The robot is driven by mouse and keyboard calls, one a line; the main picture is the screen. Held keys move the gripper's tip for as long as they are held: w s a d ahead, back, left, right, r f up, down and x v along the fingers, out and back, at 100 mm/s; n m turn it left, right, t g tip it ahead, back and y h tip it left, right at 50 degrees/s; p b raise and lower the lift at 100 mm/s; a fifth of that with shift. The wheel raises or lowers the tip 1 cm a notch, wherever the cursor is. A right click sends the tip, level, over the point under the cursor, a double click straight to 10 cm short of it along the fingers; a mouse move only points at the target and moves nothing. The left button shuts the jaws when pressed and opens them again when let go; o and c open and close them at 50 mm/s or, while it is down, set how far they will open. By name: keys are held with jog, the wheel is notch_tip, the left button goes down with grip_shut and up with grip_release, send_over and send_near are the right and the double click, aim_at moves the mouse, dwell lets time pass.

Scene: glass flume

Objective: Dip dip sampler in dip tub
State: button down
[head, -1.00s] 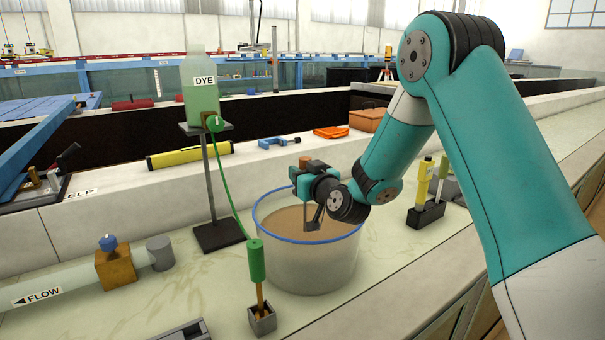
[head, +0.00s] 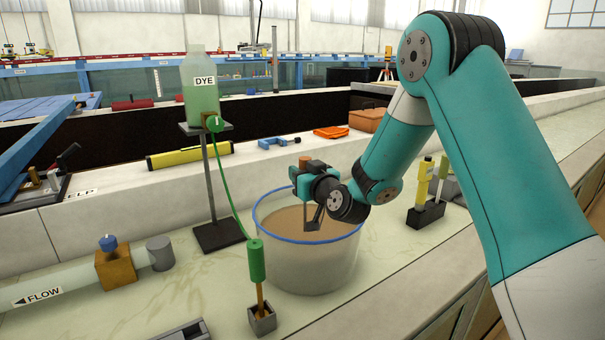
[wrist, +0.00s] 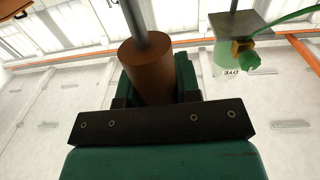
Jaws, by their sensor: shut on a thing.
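The dip tub (head: 300,262) is a round, translucent tub with a blue rim, holding brown liquid, on the pale bench. My gripper (head: 304,182) is over the tub, shut on the dip sampler. The sampler's brown handle (head: 305,162) sticks up above the jaws; in the wrist view the handle (wrist: 148,68) stands between the fingers and its grey rod (wrist: 135,18) runs out of the picture. Thin grey parts hang below the gripper inside the rim, partly hidden by it. I cannot tell how deep the sampler's lower end is in the liquid.
The green dye bottle (head: 200,92) on its stand is left of the tub, with a green tube to a green-handled piece (head: 257,262) close to the tub's front. A black holder (head: 425,217) with a yellow device stands to the right. A low wall runs behind.

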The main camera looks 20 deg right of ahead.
notch_tip(320, 180, up, 19)
jog(key=p, duration=1.4)
jog(key=shift+r, duration=0.15)
dwell(0.3)
dwell(0.5)
